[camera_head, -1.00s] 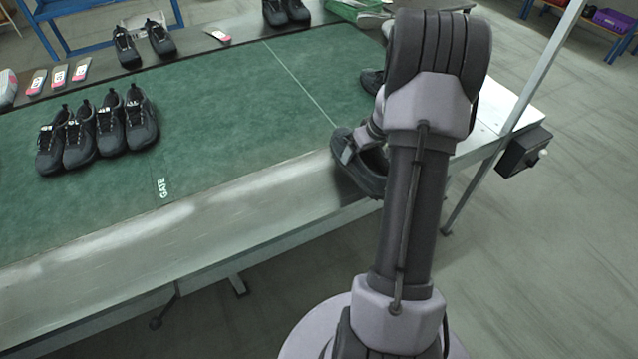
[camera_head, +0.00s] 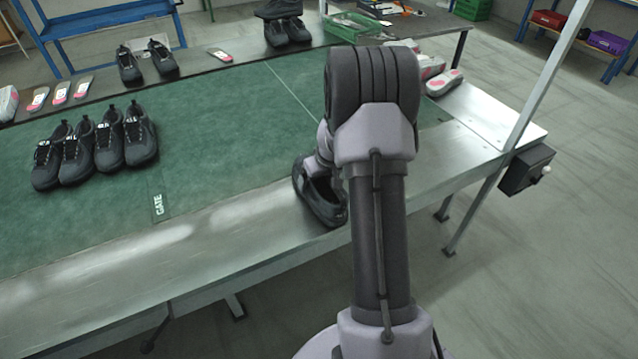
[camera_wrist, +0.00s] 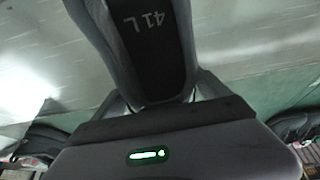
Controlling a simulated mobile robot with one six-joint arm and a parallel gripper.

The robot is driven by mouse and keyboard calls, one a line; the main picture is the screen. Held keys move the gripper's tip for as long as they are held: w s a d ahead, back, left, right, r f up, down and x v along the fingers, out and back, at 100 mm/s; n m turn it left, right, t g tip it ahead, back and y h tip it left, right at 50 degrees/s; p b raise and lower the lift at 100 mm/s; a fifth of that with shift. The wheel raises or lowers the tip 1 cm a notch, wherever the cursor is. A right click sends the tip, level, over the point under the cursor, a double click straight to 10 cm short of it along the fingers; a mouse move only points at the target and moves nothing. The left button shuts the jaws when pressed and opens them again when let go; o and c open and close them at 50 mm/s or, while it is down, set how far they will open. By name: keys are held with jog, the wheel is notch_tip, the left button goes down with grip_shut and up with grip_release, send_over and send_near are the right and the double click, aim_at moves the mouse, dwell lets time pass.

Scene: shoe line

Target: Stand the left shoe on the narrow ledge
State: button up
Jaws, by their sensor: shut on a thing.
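A dark shoe (camera_head: 322,198) is over the bare metal strip (camera_head: 225,214) along the front of the green bench; this strip looks like the narrow ledge. Whether the sole touches the metal, I cannot tell. In the wrist view the shoe's insole (camera_wrist: 148,40) reads "41 L", so it is the left shoe. My gripper (camera_wrist: 160,95) is shut on it, a finger on each side. In the head view my arm hides the fingers and part of the shoe.
Several dark shoes (camera_head: 95,148) stand in a row on the green mat (camera_head: 225,125) at left. A "GATE" mark (camera_head: 158,204) lies near the strip. Pink-marked pale pieces (camera_head: 443,82) lie at right. A post with a black box (camera_head: 526,170) stands at the right end. The strip left of the held shoe is clear.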

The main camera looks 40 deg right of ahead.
jog(key=shift+f, duration=0.1)
jog(key=shift+f, duration=0.1)
jog(key=o, duration=1.7)
